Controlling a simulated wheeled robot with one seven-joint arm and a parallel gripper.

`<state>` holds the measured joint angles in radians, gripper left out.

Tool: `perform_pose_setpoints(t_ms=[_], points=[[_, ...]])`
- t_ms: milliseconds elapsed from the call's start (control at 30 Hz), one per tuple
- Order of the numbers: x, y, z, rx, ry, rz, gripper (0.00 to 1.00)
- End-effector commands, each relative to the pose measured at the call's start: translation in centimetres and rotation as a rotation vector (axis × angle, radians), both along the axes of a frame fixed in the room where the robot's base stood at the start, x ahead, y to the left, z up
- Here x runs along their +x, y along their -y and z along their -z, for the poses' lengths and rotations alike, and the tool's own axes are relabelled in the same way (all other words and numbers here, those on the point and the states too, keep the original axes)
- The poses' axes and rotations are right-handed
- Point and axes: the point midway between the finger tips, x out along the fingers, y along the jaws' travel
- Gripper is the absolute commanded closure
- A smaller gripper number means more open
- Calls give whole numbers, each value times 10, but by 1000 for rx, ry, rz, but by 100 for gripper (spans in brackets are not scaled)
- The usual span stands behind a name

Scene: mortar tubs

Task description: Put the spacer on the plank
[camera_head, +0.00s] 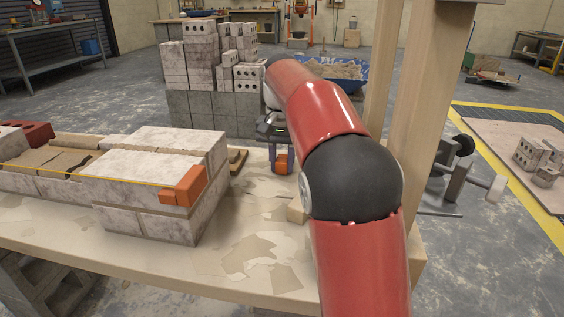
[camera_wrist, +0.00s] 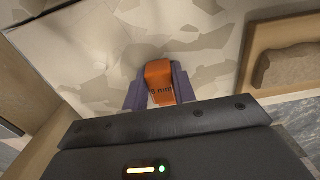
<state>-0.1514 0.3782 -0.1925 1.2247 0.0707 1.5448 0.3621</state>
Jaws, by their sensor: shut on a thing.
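The spacer looks to be the small orange block with dark "mm" lettering (camera_wrist: 160,82) in the wrist view. My gripper (camera_wrist: 158,92) is shut on it, with a purple-grey finger on each side. In the head view the orange spacer (camera_head: 281,166) shows below my gripper (camera_head: 280,154), over the far part of the pale, mortar-stained board (camera_head: 235,240). This board may be the plank; I cannot tell for sure. I cannot tell whether the spacer touches the surface. My arm hides part of the board.
A pale brick wall (camera_head: 145,165) with a yellow string and an orange corner block (camera_head: 184,186) stands left. A shallow wooden tray (camera_wrist: 253,72) holds a brown lump. A small wood block (camera_head: 297,211) lies beside my arm. Wooden posts (camera_head: 425,110) rise at right. Bare board lies in front.

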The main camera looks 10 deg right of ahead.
Motion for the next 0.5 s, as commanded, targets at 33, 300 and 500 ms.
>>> perform_pose_setpoints(t_ms=[33,300,500], points=[[0,0,0,0,0,0,95],[0,0,2,0,0,0,59],[0,0,2,0,0,0,52]])
